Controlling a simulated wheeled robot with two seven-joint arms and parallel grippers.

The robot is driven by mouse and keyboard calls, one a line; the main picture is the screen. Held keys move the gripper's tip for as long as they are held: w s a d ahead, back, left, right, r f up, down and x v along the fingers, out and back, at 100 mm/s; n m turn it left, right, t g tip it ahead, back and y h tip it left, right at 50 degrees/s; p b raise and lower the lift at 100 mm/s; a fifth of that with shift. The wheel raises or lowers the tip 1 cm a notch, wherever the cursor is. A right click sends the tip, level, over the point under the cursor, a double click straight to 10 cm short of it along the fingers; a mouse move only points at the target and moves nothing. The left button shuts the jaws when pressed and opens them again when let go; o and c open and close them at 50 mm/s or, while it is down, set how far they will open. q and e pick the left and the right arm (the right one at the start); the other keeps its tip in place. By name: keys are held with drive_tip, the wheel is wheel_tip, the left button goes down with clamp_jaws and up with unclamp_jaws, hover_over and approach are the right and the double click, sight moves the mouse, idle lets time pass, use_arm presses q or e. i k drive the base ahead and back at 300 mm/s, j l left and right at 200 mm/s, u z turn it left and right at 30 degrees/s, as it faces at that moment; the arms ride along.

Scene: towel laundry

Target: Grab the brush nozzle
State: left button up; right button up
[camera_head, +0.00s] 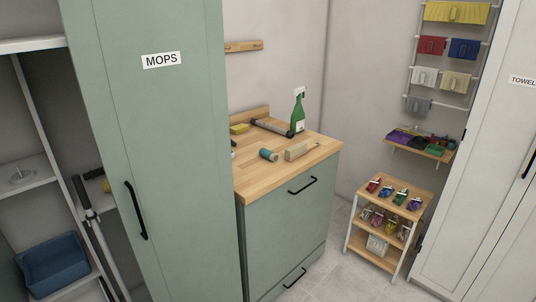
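No gripper of mine shows in this view. I cannot tell for sure which thing is the brush nozzle. A long grey and black piece (271,127) lies at the back of the wooden counter top (262,183), beside a green spray bottle (298,114). A pale block-shaped piece (296,151) lies nearer the front, next to a teal roll (268,155). A small grey round piece with a stem (21,176) sits on a shelf in the open cabinet at the left.
A green cabinet door marked MOPS (160,150) stands left of the counter. A wooden trolley (381,227) with several small items stands right. Tiled floor shows between counter and trolley.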

sight(270, 155)
drive_tip(key=i+l+u, duration=0.4)
drive_tip(key=i+l, duration=0.85)
drive_tip(key=l, duration=0.1)
